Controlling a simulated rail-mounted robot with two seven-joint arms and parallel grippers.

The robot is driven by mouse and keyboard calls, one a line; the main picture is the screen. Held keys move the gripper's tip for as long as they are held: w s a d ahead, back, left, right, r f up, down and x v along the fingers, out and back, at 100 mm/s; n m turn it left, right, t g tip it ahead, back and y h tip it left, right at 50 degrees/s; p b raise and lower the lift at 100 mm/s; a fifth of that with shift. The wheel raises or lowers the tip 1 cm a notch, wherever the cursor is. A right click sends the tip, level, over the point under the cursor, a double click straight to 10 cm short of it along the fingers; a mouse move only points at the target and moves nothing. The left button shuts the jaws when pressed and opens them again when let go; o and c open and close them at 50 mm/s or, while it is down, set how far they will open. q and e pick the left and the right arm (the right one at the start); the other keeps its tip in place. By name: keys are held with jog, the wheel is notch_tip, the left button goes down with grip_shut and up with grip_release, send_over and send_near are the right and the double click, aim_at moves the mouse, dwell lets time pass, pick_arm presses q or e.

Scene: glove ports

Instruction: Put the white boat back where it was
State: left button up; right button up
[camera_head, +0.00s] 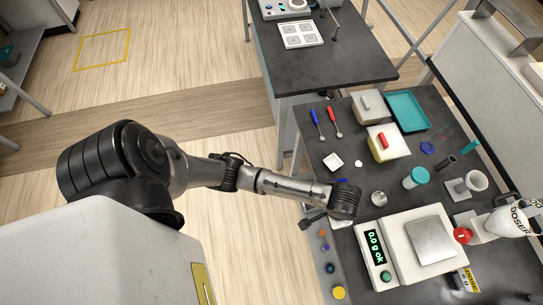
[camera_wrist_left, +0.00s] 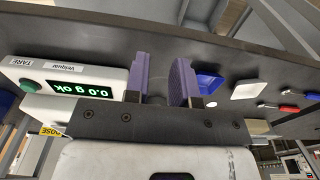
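The white boat (camera_head: 333,161) is a small square dish on the dark bench, beyond my left arm's end. It also shows in the left wrist view (camera_wrist_left: 248,89), right of the fingers. A blue boat (camera_wrist_left: 207,82) lies nearer the fingers. In the head view my arm partly hides it. My left gripper (camera_wrist_left: 161,78) has purple fingers standing apart with nothing between them. It is over the bench's near edge, left of the balance (camera_head: 400,258). The balance display reads 0.0 g ok, and its pan (camera_head: 432,240) is bare. My right gripper is not in view.
Red and blue spatulas (camera_head: 325,122), a teal tray (camera_head: 407,111), a teal-lidded jar (camera_head: 415,178) and a small metal cup (camera_head: 378,198) stand on the bench. A white doser (camera_head: 510,220) is right of the balance. A second table (camera_head: 320,60) stands behind.

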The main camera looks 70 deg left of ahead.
pick_arm(q)
jog(key=s+a+r+t, duration=0.1)
jog(key=s+a, duration=0.3)
jog(key=s, duration=0.5)
jog(key=s+a+r+t, duration=0.2)
jog(key=s+a, duration=0.2)
jog(key=s, duration=0.5)
jog(key=shift+r, duration=0.25)
jog(key=shift+d, duration=0.1)
